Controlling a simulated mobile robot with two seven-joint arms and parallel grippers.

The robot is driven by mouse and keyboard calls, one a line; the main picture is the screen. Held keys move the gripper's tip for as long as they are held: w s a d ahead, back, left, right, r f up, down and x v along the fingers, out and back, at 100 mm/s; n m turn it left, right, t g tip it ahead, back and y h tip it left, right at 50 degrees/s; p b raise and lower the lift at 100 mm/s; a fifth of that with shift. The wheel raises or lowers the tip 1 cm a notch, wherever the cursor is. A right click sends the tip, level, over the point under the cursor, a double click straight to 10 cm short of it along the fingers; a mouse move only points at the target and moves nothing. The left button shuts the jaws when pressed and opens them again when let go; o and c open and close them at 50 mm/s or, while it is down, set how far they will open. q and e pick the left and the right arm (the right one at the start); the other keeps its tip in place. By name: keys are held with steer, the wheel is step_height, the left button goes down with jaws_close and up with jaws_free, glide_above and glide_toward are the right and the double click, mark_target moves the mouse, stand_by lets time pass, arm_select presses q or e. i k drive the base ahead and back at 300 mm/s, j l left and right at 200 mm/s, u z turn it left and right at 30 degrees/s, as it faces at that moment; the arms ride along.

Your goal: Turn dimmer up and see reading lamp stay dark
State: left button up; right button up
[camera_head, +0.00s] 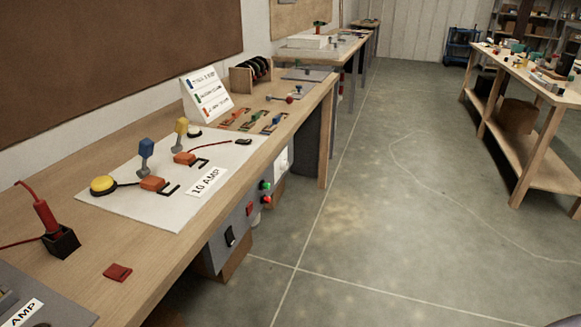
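I cannot pick out a dimmer or a reading lamp with certainty. A pale board (150,214) labelled "10 AMP" lies on the long wooden bench at left. A grey panel under the bench edge has a black rocker switch (230,236) and red and green buttons. Neither of my grippers is in view.
A red probe stands in a black holder (61,241) at the bench's near left, with a dark red piece (118,272) beside it. A lettered white sign (207,94) stands farther back. Another cluttered table (545,92) is at right. The concrete floor between is clear.

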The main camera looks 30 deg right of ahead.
mark_target(284, 165)
steer(key=i+l+u, duration=0.15)
steer(key=l, duration=0.55)
steer(key=i+l+u, duration=0.15)
steer(key=i+l, duration=0.15)
steer(key=l, duration=0.45)
steer(key=i+l+u, duration=0.15)
steer(key=l, duration=0.65)
steer(key=i+l+u, duration=0.1)
steer(key=l, duration=0.65)
steer(key=i+l+u, duration=0.15)
steer(key=l, duration=0.65)
steer(key=i+l+u, duration=0.15)
steer(key=l, duration=0.65)
